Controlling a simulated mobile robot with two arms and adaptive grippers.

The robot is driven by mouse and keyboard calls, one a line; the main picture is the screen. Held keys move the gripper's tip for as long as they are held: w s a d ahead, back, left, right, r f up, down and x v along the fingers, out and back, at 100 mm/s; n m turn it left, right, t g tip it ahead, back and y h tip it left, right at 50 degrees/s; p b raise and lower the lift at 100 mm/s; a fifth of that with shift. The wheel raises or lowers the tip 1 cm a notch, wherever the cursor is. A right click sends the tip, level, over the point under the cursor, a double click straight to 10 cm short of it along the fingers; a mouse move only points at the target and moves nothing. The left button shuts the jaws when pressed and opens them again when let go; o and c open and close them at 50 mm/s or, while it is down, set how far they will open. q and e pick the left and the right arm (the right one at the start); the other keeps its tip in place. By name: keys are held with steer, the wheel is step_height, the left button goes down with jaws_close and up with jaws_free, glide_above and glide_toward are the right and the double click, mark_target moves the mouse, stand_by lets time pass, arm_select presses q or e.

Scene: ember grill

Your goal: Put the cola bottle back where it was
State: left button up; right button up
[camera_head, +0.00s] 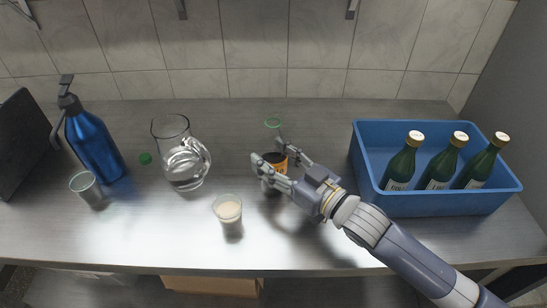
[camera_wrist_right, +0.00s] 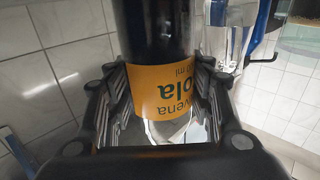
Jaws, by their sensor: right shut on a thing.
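The cola bottle (camera_head: 279,167) has a dark lower part and an orange label. My right gripper (camera_head: 272,174) is shut around it near the middle of the counter. In the right wrist view the bottle's label (camera_wrist_right: 163,91) appears upside down between the fingers of my right gripper (camera_wrist_right: 158,118), and the part below it in that picture looks clear. The gripper hides the bottle's base, so I cannot tell whether it touches the counter. My left gripper is out of view.
A blue crate (camera_head: 440,206) with green bottles stands on the right. A glass with pale contents (camera_head: 228,211) stands close by at front left.

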steer(key=shift+f, duration=0.25)
steer(key=o, duration=1.4)
steer(key=shift+r, duration=0.2)
steer(key=b+v, duration=0.1)
steer(key=v, duration=0.9)
steer(key=shift+s+d+f+b, duration=0.15)
steer(key=shift+s+d+b, duration=0.1)
steer(key=shift+b, duration=0.15)
steer(key=shift+s+d, duration=0.45)
steer(key=shift+r, duration=0.25)
